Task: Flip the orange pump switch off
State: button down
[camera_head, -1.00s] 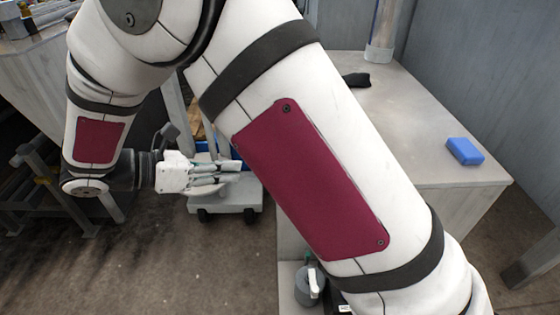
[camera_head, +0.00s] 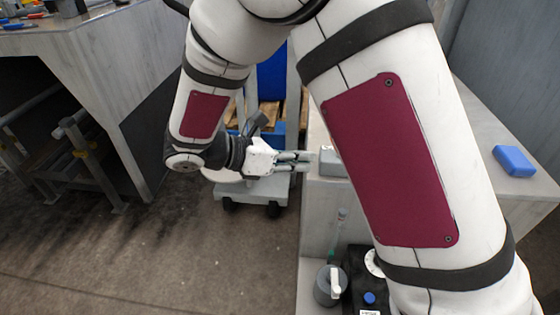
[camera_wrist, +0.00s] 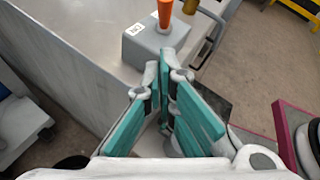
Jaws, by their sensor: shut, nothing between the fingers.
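The orange pump switch (camera_wrist: 165,12) is a lever standing up from a grey box (camera_wrist: 155,42) with a white label, at the top of the wrist view. The box sits near the edge of a grey table. My gripper (camera_wrist: 167,66) is shut and empty, its teal-padded fingers pointing toward the box from just below it in the picture. Contact cannot be told. In the head view my gripper (camera_head: 308,160) is beside the table edge, close to the grey box (camera_head: 331,161). My arm hides most of the box and the orange lever there.
A blue block (camera_head: 514,160) lies on the grey table (camera_head: 480,115). A wheeled cart (camera_head: 256,193) stands behind my gripper. A grey round pot (camera_head: 328,286) and black equipment sit below, on a lower surface. Another workbench (camera_head: 125,60) is at the left. Floor at lower left is clear.

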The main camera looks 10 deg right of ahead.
jog(key=shift+w+d+r+b, duration=0.15)
jog(key=shift+w+d+r, duration=0.1)
jog(key=shift+d, duration=0.35)
jog(key=shift+w+d+r+b, duration=0.1)
jog(key=shift+w+d+r, duration=0.15)
jog(key=shift+d, duration=0.35)
jog(key=shift+w+d+r+b, duration=0.15)
jog(key=shift+w+d+r, duration=0.1)
jog(key=shift+d, duration=0.35)
